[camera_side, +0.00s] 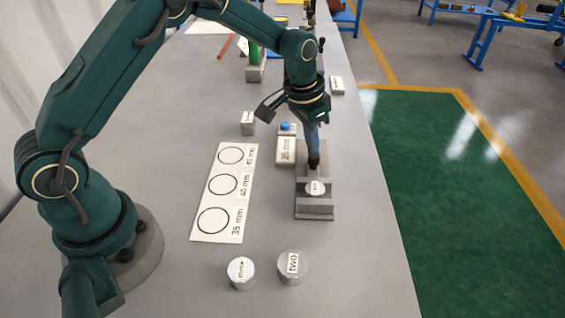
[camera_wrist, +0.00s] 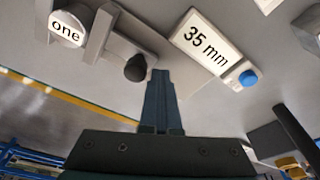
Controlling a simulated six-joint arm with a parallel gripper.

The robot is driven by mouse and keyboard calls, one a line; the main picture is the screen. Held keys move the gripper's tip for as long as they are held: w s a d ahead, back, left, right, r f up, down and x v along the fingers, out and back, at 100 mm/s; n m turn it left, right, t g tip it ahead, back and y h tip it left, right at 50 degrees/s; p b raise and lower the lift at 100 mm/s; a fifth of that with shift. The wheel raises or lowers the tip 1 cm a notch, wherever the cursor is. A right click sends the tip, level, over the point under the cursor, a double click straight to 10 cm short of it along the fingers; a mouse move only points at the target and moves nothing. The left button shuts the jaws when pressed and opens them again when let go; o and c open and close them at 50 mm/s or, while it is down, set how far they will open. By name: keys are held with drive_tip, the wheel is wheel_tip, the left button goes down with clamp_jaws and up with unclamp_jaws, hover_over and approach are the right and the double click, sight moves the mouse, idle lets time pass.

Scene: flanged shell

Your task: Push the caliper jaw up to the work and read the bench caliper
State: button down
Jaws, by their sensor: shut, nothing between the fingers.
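The grey bench caliper (camera_side: 314,213) stands near the bench's right edge. The cylinder marked "one" (camera_side: 315,187) sits in it, and shows in the wrist view (camera_wrist: 66,29). The caliper jaw (camera_wrist: 97,36) stands right beside the cylinder; whether they touch is not clear. A black knob (camera_wrist: 136,68) projects from the jaw side. My gripper (camera_wrist: 160,76) is shut and empty, its fingertips close to the knob; contact cannot be told. The display (camera_wrist: 206,43) reads "35 mm" and shows in the side view (camera_side: 286,150). A blue button (camera_wrist: 248,78) is beside it.
A white sheet (camera_side: 205,236) with circles marked 45, 40 and 35 mm lies left of the caliper. Cylinders "three" (camera_side: 241,273) and "two" (camera_side: 292,267) stand in front. A small labelled block (camera_side: 248,123) is behind the sheet. The bench edge is close on the right.

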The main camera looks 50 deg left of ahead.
drive_tip(key=shift+w+a, duration=0.1)
drive_tip(key=shift+a, duration=0.05)
drive_tip(key=shift+r, duration=0.5)
wheel_tip(320, 180, up, 6)
idle(0.6)
drive_tip(key=s+r+t, duration=0.3)
drive_tip(key=s+r, duration=0.5)
drive_tip(key=r, duration=0.5)
drive_tip(key=s+a+f+n, duration=0.1)
drive_tip(key=s+f, duration=0.2)
drive_tip(key=s, duration=0.4)
drive_tip(key=s+a+f+n, duration=0.1)
drive_tip(key=s+f+n, duration=0.1)
drive_tip(key=s, duration=0.6)
drive_tip(key=shift+f+y, duration=0.3)
drive_tip(key=shift+f, duration=0.25)
